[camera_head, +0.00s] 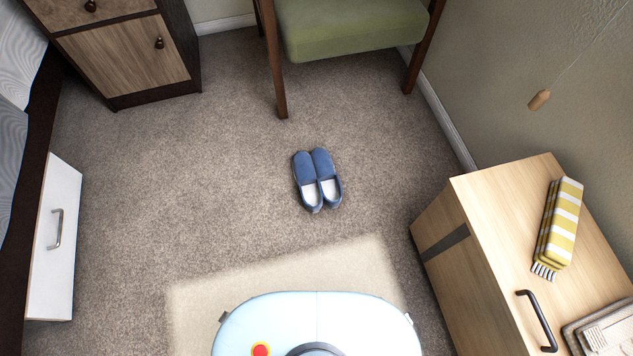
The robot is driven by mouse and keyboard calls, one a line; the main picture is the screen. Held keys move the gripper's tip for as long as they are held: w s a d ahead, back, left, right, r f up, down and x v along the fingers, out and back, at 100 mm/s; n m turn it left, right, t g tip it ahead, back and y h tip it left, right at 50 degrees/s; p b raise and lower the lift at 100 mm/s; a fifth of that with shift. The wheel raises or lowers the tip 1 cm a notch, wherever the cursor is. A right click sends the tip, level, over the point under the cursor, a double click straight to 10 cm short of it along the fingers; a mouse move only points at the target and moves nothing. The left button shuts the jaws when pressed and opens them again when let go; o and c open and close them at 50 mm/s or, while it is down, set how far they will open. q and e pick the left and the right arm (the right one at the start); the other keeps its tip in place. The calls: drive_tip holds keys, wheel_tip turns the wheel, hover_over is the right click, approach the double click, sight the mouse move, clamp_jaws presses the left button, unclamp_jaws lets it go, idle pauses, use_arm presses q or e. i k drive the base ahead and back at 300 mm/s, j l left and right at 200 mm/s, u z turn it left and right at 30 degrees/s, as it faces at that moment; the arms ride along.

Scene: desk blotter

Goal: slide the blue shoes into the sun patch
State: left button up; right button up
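The blue shoes (317,180), a pair of slippers with pale insoles, stand side by side on the carpet in the middle of the head view. Their toes point away from me and their open heels face me. The sun patch (280,272) is a pale, light-coloured area on the carpet, nearer to me than the shoes. The shoes lie outside it, a short gap beyond its far edge. My own body covers the near part of the patch. Neither of my grippers is in view.
A green-seated chair (350,25) stands beyond the shoes. A wooden cabinet (120,55) is at the back left, and a white panel with a handle (54,240) at the left. A wooden dresser (500,220) with a striped yellow cloth (560,225) stands right. The carpet (190,180) left of the shoes is clear.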

sight(318, 181)
drive_tip(key=i+j+z, duration=0.1)
drive_tip(key=j, duration=0.2)
drive_tip(key=i+j+z, duration=0.2)
drive_tip(key=j, duration=0.4)
drive_tip(key=i+j+z, duration=0.1)
drive_tip(key=i+j, duration=0.15)
drive_tip(key=z, duration=1.35)
